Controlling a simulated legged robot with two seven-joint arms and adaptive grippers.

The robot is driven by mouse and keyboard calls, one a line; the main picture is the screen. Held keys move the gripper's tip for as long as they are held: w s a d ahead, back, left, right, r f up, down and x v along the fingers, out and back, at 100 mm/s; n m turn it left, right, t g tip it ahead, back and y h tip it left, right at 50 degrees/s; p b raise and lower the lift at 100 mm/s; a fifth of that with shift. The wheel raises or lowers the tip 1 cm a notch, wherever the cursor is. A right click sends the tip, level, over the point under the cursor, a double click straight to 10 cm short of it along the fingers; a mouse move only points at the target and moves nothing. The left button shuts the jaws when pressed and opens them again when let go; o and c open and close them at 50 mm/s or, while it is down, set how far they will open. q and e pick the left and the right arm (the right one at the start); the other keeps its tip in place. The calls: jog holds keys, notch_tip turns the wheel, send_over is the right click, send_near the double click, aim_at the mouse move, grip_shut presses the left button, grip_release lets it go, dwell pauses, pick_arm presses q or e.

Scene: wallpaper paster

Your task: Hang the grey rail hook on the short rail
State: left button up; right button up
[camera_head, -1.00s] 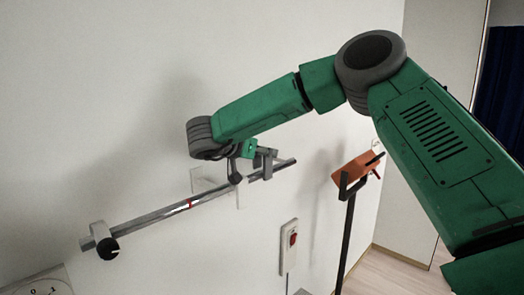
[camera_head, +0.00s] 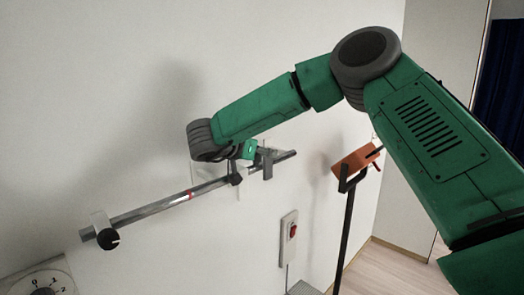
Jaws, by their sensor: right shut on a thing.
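The short rail (camera_head: 155,208) is a grey metal bar with a red mark, slanting up to the right along the white wall. My right gripper (camera_head: 249,150) is over the rail's right part and shut. A grey block, which I take as the grey rail hook (camera_head: 267,163), is at its tips and overlaps the rail near its right end. Whether it is seated on the rail cannot be told. The wrist hides most of the fingers. My left gripper is not in view.
A grey clamp (camera_head: 102,224) with a black knob is at the rail's left end. A switch box (camera_head: 289,236) with a red button is on the wall below. A black stand (camera_head: 345,225) holds an orange piece (camera_head: 356,160) at right. A dial (camera_head: 42,283) is at lower left.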

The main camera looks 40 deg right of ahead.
jog(key=shift+f, duration=1.2)
jog(key=o, duration=1)
jog(key=shift+a+r, duration=0.1)
jog(key=shift+a, duration=0.1)
jog(key=v, duration=1.1)
jog(key=shift+a, duration=0.4)
jog(key=shift+d, duration=0.25)
jog(key=shift+s, duration=0.1)
